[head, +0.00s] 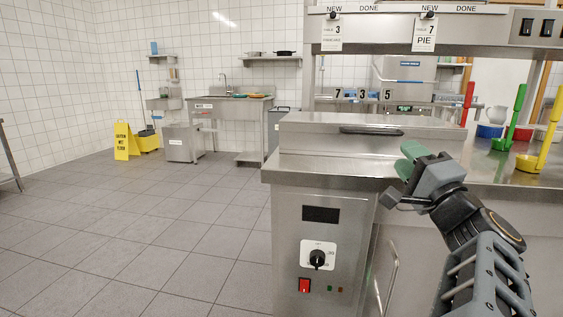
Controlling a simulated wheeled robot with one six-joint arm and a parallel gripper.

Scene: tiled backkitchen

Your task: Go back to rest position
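My gripper (408,163) is at the right of the head view, at the end of my raised arm. It is in front of the steel counter and above its front edge. Green pads show at its fingertips. I see no object held in it. The angle hides the gap between the fingers, so I cannot tell whether it is open or shut.
A steel unit (318,222) with a closed handled lid (372,130) stands close ahead. Red, green (514,118) and yellow-handled (548,135) utensils stand at the right. A yellow wet-floor sign (122,141) stands far left. The tiled floor (140,225) at the left is clear.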

